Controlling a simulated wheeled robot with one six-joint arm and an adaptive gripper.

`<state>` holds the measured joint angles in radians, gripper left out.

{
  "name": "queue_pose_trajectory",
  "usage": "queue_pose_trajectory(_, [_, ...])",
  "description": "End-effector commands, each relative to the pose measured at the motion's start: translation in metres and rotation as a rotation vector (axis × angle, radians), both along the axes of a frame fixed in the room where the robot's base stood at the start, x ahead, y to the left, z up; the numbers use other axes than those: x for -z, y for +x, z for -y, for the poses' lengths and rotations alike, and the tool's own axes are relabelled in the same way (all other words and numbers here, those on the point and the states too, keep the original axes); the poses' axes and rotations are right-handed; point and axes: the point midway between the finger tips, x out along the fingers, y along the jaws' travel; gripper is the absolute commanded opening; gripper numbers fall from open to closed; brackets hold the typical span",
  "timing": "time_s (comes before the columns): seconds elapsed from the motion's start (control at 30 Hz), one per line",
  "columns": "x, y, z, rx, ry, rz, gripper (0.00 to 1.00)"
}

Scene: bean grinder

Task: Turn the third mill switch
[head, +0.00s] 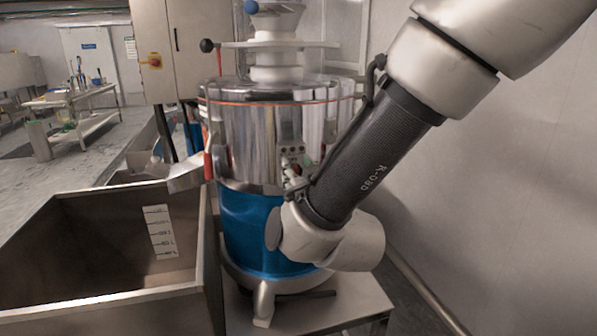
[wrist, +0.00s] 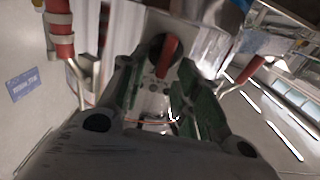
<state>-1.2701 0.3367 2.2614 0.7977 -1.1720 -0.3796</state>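The mill (head: 262,130) is a steel drum on a blue base, with a small control panel (head: 291,153) on its front, partly hidden by my arm. In the wrist view a red switch handle (wrist: 168,52) on a dark round plate shows just beyond my fingers. Small round panel parts (wrist: 152,86) show in the gap below it. I cannot tell which switch is the third. My gripper (wrist: 156,88) is open, its green-grey fingers spread with a gap between them and nothing held. In the head view the gripper is mostly hidden behind my arm at the panel.
A deep open metal bin (head: 100,245) stands at the left front. A grey cabinet with a red-and-yellow switch (head: 154,61) stands behind the mill. Red-gripped levers (wrist: 62,30) flank the panel in the wrist view. A plain wall is close on the right.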

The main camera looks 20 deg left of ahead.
Motion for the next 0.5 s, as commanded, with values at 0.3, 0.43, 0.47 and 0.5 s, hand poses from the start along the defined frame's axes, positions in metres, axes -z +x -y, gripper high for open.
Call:
queue_pose_trajectory(0.3, [0.0, -0.0003, 0.0002, 0.0, 0.0, 0.0, 0.0])
queue_pose_trajectory(0.43, [0.0, -0.0003, 0.0002, 0.0, 0.0, 0.0, 0.0])
queue_pose_trajectory(0.47, [0.0, -0.0003, 0.0002, 0.0, 0.001, -0.001, 0.0])
queue_pose_trajectory(0.5, [0.0, -0.0003, 0.0003, 0.0, 0.002, -0.001, 0.0])
